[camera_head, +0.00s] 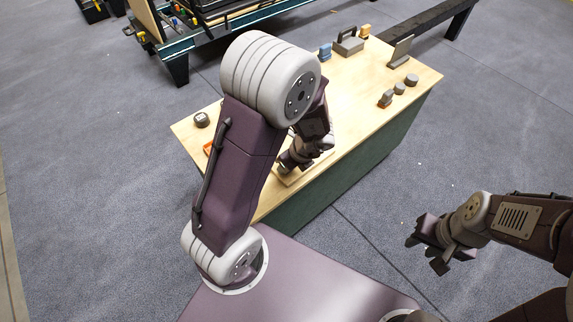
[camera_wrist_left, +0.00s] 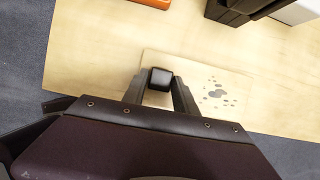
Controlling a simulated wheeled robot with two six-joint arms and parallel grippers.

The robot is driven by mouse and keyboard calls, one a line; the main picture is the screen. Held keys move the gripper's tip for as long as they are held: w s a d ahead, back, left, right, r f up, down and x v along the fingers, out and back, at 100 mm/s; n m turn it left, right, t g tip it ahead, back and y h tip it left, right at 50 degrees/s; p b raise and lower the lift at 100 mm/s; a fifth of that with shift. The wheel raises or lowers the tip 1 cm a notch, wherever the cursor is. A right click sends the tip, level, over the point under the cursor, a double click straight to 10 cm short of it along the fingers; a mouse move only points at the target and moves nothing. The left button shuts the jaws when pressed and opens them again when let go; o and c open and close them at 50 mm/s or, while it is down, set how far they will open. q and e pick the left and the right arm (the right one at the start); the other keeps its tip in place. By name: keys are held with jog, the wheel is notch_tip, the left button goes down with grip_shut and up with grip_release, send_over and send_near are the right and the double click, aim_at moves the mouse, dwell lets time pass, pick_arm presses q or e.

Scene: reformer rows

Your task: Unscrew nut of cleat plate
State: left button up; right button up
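In the left wrist view a dark square block (camera_wrist_left: 160,78), which looks like the nut, sits at the left part of a pale plate (camera_wrist_left: 232,83) with dark grey spots. The two fingers of my left gripper (camera_wrist_left: 160,85) stand on either side of this block, very close to it. I cannot tell whether they touch it. In the head view my left gripper (camera_head: 284,166) is low over the near side of the workbench, and my arm hides most of the plate. My right gripper (camera_head: 424,254) is open and empty, over the floor right of the bench.
The wooden workbench (camera_head: 365,105) has a dark round piece (camera_head: 201,119) and an orange item (camera_head: 208,148) at left. A grey handled block (camera_head: 348,45), a tilted grey stand (camera_head: 400,51) and several small grey pieces (camera_head: 399,88) stand farther back. A reformer frame (camera_head: 178,60) stands behind.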

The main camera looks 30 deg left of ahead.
pick_arm(q)
jog(key=shift+o, duration=1.3)
jog(key=w+a+r+p+v, duration=0.1)
jog(key=a+p+v, duration=0.1)
jog(key=p+v, duration=1)
jog(key=v, duration=0.3)
jog(key=shift+r, duration=0.15)
jog(key=shift+s, duration=0.1)
